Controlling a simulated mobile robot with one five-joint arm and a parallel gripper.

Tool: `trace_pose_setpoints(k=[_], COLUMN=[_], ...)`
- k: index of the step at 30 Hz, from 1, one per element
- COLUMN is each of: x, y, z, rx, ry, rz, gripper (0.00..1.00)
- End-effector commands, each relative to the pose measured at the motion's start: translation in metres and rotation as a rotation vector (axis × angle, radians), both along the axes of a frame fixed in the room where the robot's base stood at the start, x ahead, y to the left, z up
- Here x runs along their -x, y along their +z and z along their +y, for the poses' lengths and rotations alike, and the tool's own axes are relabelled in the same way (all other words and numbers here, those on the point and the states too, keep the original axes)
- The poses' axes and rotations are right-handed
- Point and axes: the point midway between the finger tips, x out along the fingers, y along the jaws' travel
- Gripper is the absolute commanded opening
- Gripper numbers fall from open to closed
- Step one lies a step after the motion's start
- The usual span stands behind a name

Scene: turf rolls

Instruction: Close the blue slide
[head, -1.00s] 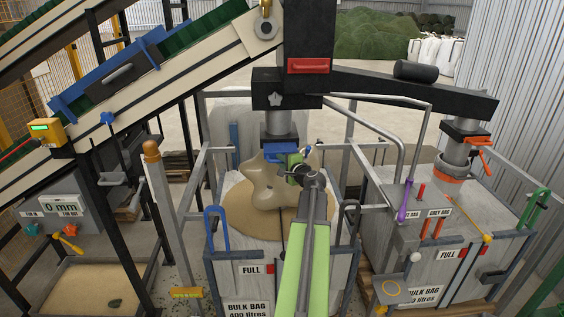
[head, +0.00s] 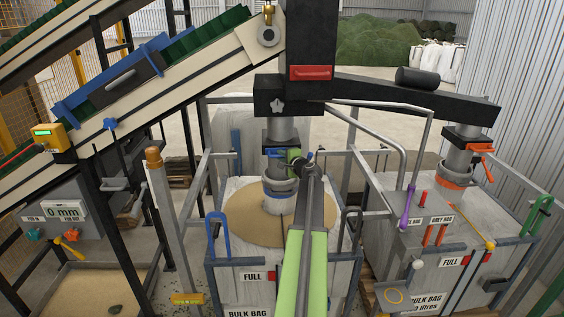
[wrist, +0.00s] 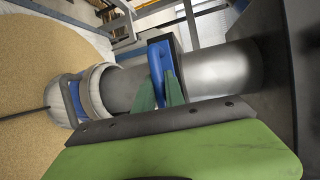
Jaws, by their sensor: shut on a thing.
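The blue slide (head: 274,153) sits across the grey spout (head: 279,172) under the black hopper frame. Only a little of its blue shows beside my gripper in the head view. My gripper (head: 298,160) is at the right side of the spout. In the wrist view, the green fingers of my gripper (wrist: 160,94) are shut on the blue handle of the slide (wrist: 166,68). The slide's plate is mostly hidden. No sand shows falling from the spout onto the sand heap (head: 246,217) in the full bulk bag below.
The bag frame with a blue loop (head: 217,236) stands around the sand-filled bag. A second spout with an orange slide (head: 482,149) is over a grey bag at right. The conveyor (head: 160,90) slopes across the left. Grey rails stand close to my arm.

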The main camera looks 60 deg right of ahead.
Motion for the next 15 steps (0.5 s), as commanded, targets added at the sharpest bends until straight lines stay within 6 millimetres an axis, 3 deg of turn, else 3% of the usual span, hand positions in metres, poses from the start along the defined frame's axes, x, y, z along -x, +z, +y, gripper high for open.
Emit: trace_pose_setpoints(k=[5,6,10,15], x=[0.0043,0.0045,0.0037,0.0029], y=[0.0012,0.0012,0.0009,0.0006], z=[-0.0028,-0.0029,-0.0018,-0.001], rx=[0.002,0.002,0.002,0.001], ry=[-0.011,-0.011,-0.008,-0.006], rz=[-0.003,-0.003,-0.002,-0.001], gripper=[0.0,0.17,0.34,0.36])
